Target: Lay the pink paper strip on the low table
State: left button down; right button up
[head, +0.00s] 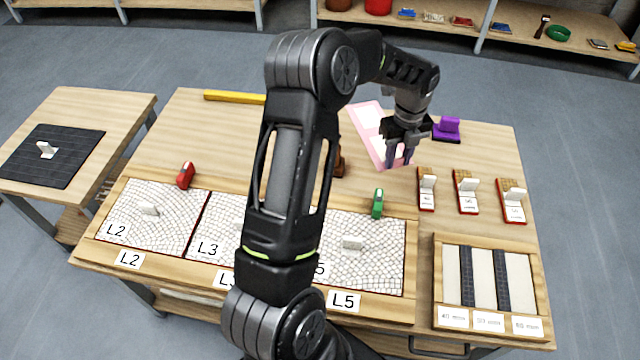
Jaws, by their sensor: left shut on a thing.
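The pink paper strip (365,123) shows in the head view at the back of the large table, a flat pink sheet with pale patches. My left gripper (399,162) is at its near right end, fingers pointing down and shut on it. The fingers and wrist hide part of the strip. I cannot tell whether the strip lies flat on the wood or is slightly raised. A smaller table (118,103), apparently the low table, stands at the left with a black mat (50,157) and a small white piece on it. My right gripper is not in view.
A framed tray of mosaic panels (150,205) fills the table's front, partly behind my arm. Red (186,175) and green (378,203) items, a purple block (447,127), several red-edged holders (467,192) and a strip tray (490,285) stand around. A floor gap separates the tables.

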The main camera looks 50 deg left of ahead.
pick_arm(q)
jog(key=shift+s+a+f+m, duration=0.1)
jog(key=shift+a+f+m, duration=0.2)
jog(key=shift+m, duration=0.2)
send_over(388, 191)
jog(key=shift+a+f+b, duration=0.1)
jog(key=shift+f+b, duration=0.25)
jog(key=shift+f, duration=2.7)
jog(key=shift+f, duration=1.85)
jog(key=shift+f+b, duration=0.2)
jog(key=shift+b, duration=0.15)
jog(key=c, duration=1)
grip_release()
jog(key=shift+c, duration=0.2)
